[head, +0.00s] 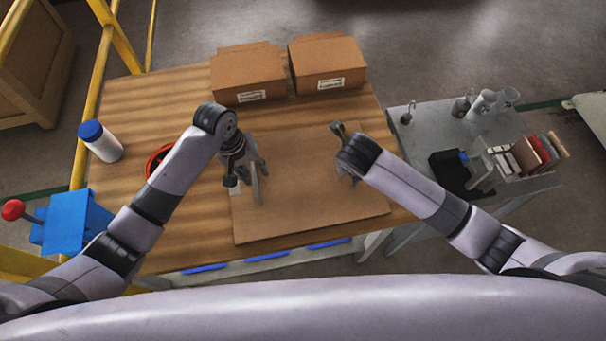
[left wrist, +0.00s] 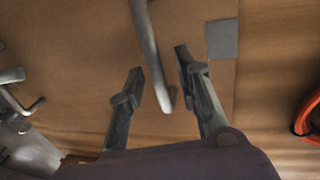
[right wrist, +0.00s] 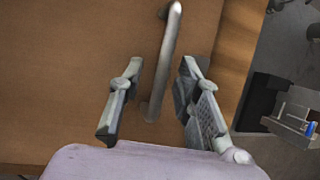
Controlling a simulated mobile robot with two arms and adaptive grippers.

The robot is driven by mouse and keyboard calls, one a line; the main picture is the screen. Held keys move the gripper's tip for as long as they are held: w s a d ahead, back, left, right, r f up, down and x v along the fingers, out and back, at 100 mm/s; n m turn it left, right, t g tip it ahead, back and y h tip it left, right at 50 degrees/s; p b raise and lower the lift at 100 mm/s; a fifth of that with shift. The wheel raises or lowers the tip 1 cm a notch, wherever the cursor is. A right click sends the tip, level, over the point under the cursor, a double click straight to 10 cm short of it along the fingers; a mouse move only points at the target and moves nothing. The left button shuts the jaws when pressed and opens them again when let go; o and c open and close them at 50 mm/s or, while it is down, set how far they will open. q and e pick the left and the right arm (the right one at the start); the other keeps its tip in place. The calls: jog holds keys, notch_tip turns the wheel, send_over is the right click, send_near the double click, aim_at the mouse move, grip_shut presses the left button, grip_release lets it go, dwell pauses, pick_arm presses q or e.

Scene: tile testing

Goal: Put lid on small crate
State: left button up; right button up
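A flat brown lid (head: 310,205) lies over the front middle of the wooden table. It has a metal handle near each side. My left gripper (head: 256,194) is above the lid's left part. In the left wrist view its two fingers stand apart, with the left handle (left wrist: 149,48) running between them. My right gripper (head: 347,176) is over the lid's right part. In the right wrist view its fingers are apart on either side of the right handle (right wrist: 166,58). Neither gripper is seen closed on a handle. A wooden crate (head: 50,65) stands on the floor at the upper left, partly cut off.
Two cardboard boxes (head: 246,75) stand at the table's back. A blue-capped white bottle (head: 103,145), a red ring (head: 153,165) and a blue device with a red knob (head: 70,225) are at left. A grey side table (head: 425,125) with books and jars is at right.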

pick_arm(q)
grip_shut()
pick_arm(e)
grip_shut()
jog(key=shift+r, duration=0.1)
dwell(0.5)
